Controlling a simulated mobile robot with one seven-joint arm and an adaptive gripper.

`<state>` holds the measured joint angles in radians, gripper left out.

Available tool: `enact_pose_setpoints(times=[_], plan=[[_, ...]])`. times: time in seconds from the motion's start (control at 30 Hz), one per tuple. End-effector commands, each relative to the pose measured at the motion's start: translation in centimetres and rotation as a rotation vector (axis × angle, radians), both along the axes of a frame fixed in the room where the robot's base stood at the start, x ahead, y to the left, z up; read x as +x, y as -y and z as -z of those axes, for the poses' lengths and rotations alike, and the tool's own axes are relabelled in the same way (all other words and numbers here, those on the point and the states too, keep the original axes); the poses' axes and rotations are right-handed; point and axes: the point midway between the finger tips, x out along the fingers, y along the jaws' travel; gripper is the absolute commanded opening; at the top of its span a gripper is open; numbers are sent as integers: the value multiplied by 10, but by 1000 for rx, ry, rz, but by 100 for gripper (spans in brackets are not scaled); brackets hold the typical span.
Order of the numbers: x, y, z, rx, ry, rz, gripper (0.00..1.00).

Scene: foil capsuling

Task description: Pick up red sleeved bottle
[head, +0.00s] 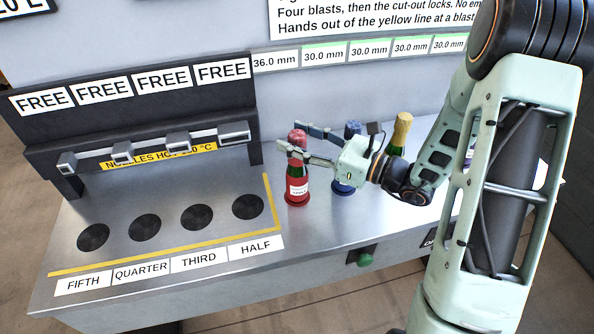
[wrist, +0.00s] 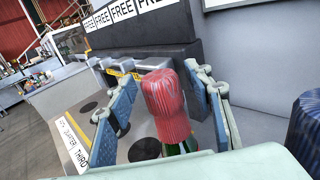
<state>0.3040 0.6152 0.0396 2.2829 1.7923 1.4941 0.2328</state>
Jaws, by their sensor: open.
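The red sleeved bottle (head: 298,185) stands upright on the steel bench, right of the yellow line, with a red cap sleeve, a green neck and a white label. In the wrist view its red sleeve (wrist: 172,105) sits between the two fingers, with some green glass below. My gripper (head: 292,146) is open around the top of this bottle, one finger on each side. In the wrist view I see a gap beside the left finger; contact on the right cannot be told. The lower body is hidden in the wrist view.
A blue-sleeved bottle (head: 352,132) stands just right, partly behind my gripper. A gold-topped bottle (head: 402,130) stands further right. The nozzle rack (head: 150,150) and several dark round pads (head: 197,217) are left. A green button (head: 365,260) is on the bench front.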

Motion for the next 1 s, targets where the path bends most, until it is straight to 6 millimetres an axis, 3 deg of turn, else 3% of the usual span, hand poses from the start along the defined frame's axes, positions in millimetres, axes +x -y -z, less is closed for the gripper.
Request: enact_pose_setpoints(times=[0.23,0.67,1.0], plan=[[1,-1,0,0,0,1,46],[1,-1,0,0,0,1,0],[1,-1,-1,1,2,0,0]])
